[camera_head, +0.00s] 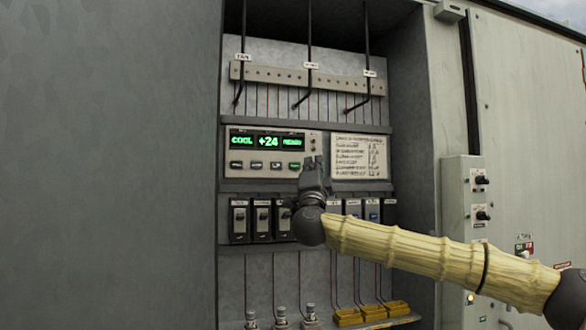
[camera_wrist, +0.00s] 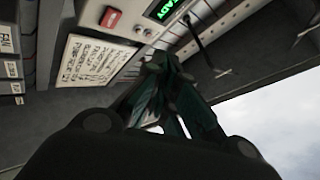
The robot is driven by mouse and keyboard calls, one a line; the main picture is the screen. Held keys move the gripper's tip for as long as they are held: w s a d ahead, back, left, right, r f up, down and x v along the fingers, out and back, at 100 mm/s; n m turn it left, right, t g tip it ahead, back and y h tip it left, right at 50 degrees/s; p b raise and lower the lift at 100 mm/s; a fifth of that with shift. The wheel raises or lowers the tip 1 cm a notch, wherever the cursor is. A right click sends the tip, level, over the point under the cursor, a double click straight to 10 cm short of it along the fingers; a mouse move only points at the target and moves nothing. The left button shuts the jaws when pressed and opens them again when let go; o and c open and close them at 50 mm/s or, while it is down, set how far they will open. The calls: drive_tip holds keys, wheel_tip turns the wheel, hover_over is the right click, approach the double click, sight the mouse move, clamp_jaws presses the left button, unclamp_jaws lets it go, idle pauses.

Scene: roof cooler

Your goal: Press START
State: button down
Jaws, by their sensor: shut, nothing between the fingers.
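No START label is legible to me. My gripper (camera_head: 314,165) is shut and empty, in front of the panel's right end. In the wrist view my gripper (camera_wrist: 160,62) points up toward the panel, near the READY display (camera_wrist: 166,10). I cannot tell whether it touches.
A printed card (camera_head: 359,156) is right of the panel. Black breakers (camera_head: 239,221) line the row below. Cables hang from the upper rail (camera_head: 280,75). A switch box (camera_head: 466,210) stands out from the cabinet's right side. The cabinet's side wall (camera_head: 110,160) fills the left.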

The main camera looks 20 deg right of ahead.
sight(295, 166)
drive_tip(key=shift+w, duration=0.1)
drive_tip(key=w+p, duration=0.3)
drive_tip(key=w, duration=0.5)
drive_tip(key=shift+w+a+p, duration=0.15)
drive_tip(key=shift+w+p, duration=0.15)
